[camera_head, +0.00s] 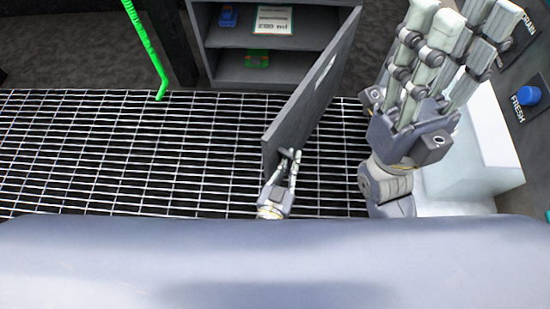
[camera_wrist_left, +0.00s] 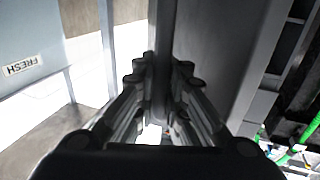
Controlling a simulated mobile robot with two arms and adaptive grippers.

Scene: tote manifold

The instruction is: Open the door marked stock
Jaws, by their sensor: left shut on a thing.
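The grey cabinet door (camera_head: 308,95) stands swung out from the cabinet's right side, with the shelves exposed. A pale marking on its face is too slanted to read. My left gripper (camera_head: 290,158) is shut on the door's free edge, low in the head view. In the left wrist view, the fingers of my left gripper (camera_wrist_left: 163,85) close on both sides of the door's edge (camera_wrist_left: 165,50). My right gripper (camera_head: 440,55) is raised close to the head camera, its fingers spread and empty, right of the door.
The open cabinet (camera_head: 200,45) holds a blue item (camera_head: 228,16), a paper sign (camera_head: 272,20) and a green item (camera_head: 257,59). A green rod (camera_head: 145,40) stands at left. A white basin (camera_head: 470,150) and a panel marked FRESH with a blue knob (camera_head: 529,95) are at right. Grating floor (camera_head: 110,150) is clear.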

